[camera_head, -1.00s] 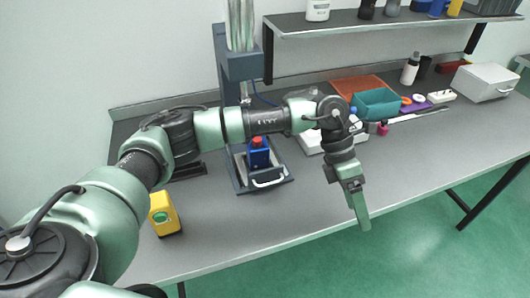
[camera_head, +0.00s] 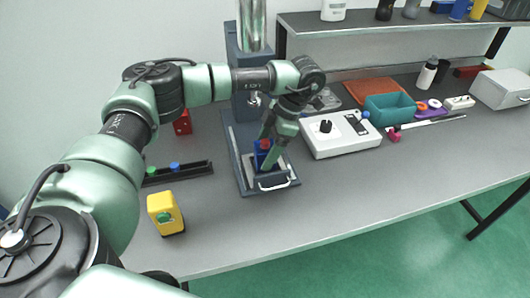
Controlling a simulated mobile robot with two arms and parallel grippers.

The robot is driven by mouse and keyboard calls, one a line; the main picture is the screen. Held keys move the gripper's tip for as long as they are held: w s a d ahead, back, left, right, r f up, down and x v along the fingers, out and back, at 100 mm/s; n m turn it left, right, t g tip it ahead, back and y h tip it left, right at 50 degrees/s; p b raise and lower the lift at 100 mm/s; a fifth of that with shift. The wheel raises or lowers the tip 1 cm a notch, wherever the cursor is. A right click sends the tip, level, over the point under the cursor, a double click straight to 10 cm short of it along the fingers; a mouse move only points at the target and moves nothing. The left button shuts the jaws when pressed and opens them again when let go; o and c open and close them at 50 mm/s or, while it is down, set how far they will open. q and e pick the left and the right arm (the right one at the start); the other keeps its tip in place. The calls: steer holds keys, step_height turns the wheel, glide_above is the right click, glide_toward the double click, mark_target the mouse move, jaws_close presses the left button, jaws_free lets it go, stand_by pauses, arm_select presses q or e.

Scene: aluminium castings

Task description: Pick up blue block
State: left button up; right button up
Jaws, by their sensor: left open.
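The blue block (camera_head: 260,160), with a red piece on top, sits on the dark fixture plate (camera_head: 245,178) that has a pale handle at its front. My left gripper (camera_head: 268,155) points down over the block, and its fingers cover part of it. The gripper is open. I cannot tell whether a finger touches the block. My right gripper is not in view.
A yellow block (camera_head: 165,212) with a green mark stands front left. A dark rack (camera_head: 180,173) holds small green and blue pieces. A white device (camera_head: 340,135) and a teal bin (camera_head: 390,108) stand to the right.

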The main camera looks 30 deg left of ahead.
arm_select(q)
steer(key=shift+s+f, duration=0.1)
steer(key=shift+f, duration=0.3)
jaws_close()
steer(key=shift+r, duration=0.15)
